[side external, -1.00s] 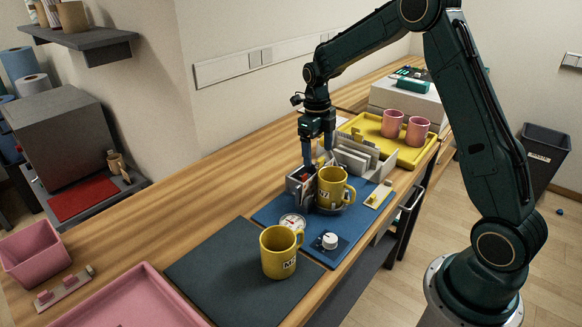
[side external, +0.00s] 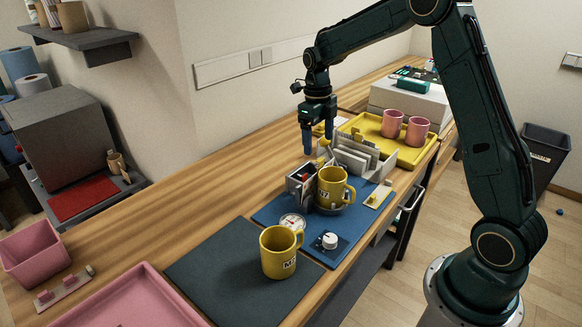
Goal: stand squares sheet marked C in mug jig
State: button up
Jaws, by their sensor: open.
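My gripper (side external: 317,144) is open, with its fingers pointing down, above the back of the blue mat. Nothing shows between its fingers. Below it is the mug press (side external: 296,184), a small dark box-like unit with a red part inside. A yellow mug (side external: 331,187) stands upright in the jig against the press. Several pale sheets stand in a rack (side external: 355,161) behind the mug. The letters on the sheets are too small to read. I cannot tell whether a sheet stands between the press and the mug, since that gap is mostly hidden.
A second yellow mug (side external: 278,252) stands on the dark mat (side external: 215,270). A dial gauge (side external: 292,221) and a white knob (side external: 330,241) lie on the blue mat (side external: 268,214). Pink mugs (side external: 392,124) stand on a yellow tray (side external: 412,155) at the back.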

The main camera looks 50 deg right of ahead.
jog(key=shift+r, duration=0.8)
jog(key=shift+r, duration=0.1)
jog(key=shift+s+a+r+n, duration=0.15)
jog(key=shift+a+r+n, duration=0.05)
jog(key=shift+n, duration=0.1)
jog(key=s+a+r+n+t, duration=0.3)
jog(key=s+a+r+n, duration=0.75)
jog(key=n, duration=0.65)
jog(key=s+a+n+t, duration=0.1)
jog(key=s+n, duration=0.7)
jog(key=n, duration=0.1)
jog(key=s+a+n+t, duration=0.2)
jog(key=s+n, duration=0.6)
jog(key=n, duration=0.1)
jog(key=shift+s+a+r, duration=0.2)
jog(key=shift+a+r, duration=0.1)
jog(key=shift+r, duration=0.05)
